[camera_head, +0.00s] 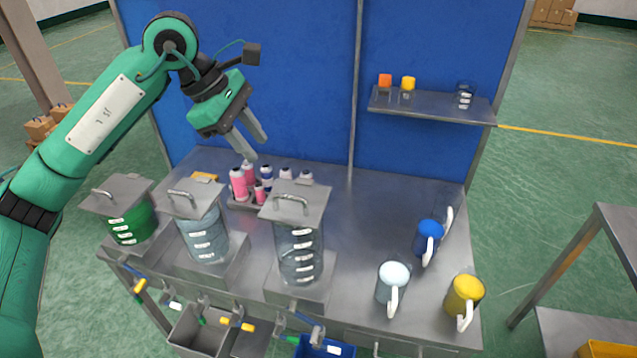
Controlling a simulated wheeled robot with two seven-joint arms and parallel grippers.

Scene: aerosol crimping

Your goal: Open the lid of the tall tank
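Three clear tanks with flat grey metal lids and bar handles stand along the front left of the steel table. The tallest tank (299,258) is the right one of the three. Its lid (296,203) sits on top, with the handle (291,200) facing up. My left gripper (258,146) is above the back of the table, up and left of the tall tank's lid and apart from it. Its two grey fingers are spread with nothing seen between them. My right gripper is not in view.
The middle tank (205,238) and the green tank (133,224) stand left of the tall one. Pink and white bottles (239,184) stand in a tray behind. Mugs (393,283) stand on the right. A blue panel (290,60) with a shelf (432,107) rises behind.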

